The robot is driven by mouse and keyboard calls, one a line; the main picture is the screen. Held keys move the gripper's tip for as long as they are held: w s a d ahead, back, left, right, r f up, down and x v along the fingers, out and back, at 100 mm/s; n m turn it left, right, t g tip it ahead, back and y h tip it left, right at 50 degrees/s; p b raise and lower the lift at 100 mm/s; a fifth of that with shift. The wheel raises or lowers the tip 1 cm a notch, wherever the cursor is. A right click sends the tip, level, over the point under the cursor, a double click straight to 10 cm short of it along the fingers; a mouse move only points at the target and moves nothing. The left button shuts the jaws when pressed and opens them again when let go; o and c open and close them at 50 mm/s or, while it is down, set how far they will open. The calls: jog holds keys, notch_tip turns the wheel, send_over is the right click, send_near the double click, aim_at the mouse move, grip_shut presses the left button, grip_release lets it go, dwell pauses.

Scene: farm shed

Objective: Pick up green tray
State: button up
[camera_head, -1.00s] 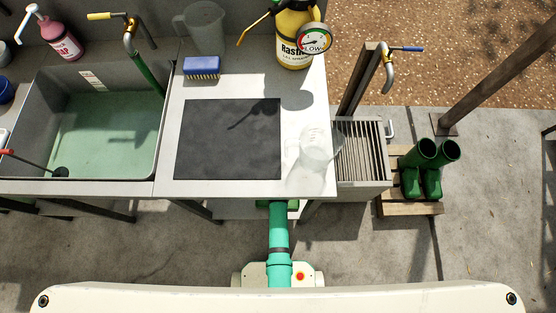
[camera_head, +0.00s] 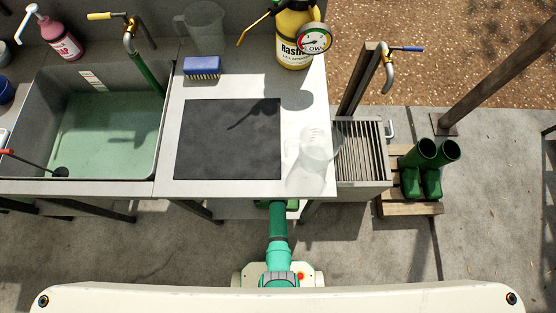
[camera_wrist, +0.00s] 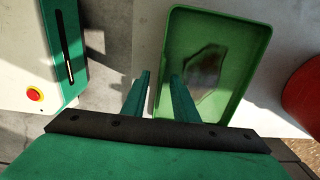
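The green tray (camera_wrist: 250,50) is a shallow rectangular tray with a raised rim, at the top right of the wrist view. A dark, brownish irregular patch shows on its floor. In the head view only a small green piece, seemingly the tray (camera_head: 293,205), shows under the bench's front edge beside my arm. The bench top hides the gripper in the head view.
The bench top (camera_head: 310,185) overhangs the arm, carrying a dark mat (camera_head: 228,140), a clear jug (camera_head: 316,145), a blue brush (camera_head: 202,67) and a yellow sprayer (camera_head: 294,40). A sink (camera_head: 100,175) is left. Green boots (camera_head: 412,180) stand right. A red object (camera_wrist: 303,95) is right of the tray.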

jog(key=shift+f, duration=0.15)
grip_shut()
dwell(0.4)
